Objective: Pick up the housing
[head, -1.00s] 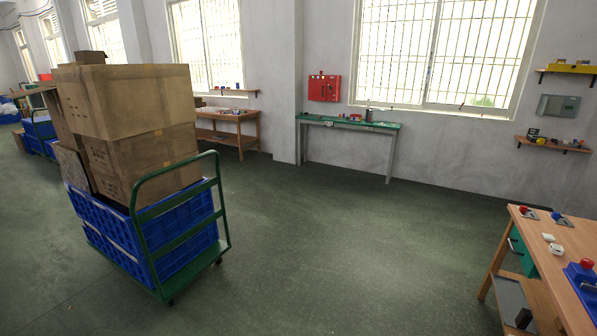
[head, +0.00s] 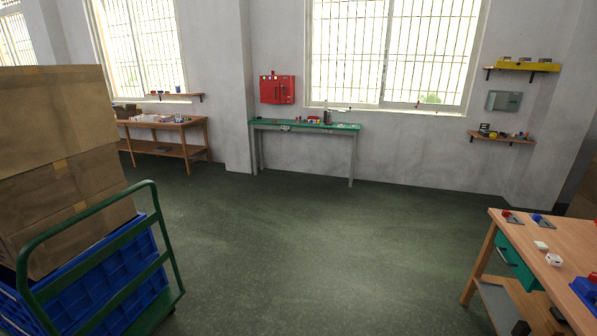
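I cannot single out the housing with certainty. Two small white box-like parts lie on the wooden workbench at the right of the head view: a nearer white part (head: 553,259) and a farther white part (head: 540,245). Either may be a housing; they are too small to tell. A blue device (head: 584,289), cut off by the right edge, stands on the same bench. Neither of my grippers is in view.
The wooden workbench (head: 520,232) has a green drawer (head: 517,262). A green-framed trolley (head: 160,215) with blue crates (head: 115,275) and cardboard boxes (head: 65,190) blocks the left. A green table (head: 300,126) stands by the far wall. The middle floor is clear.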

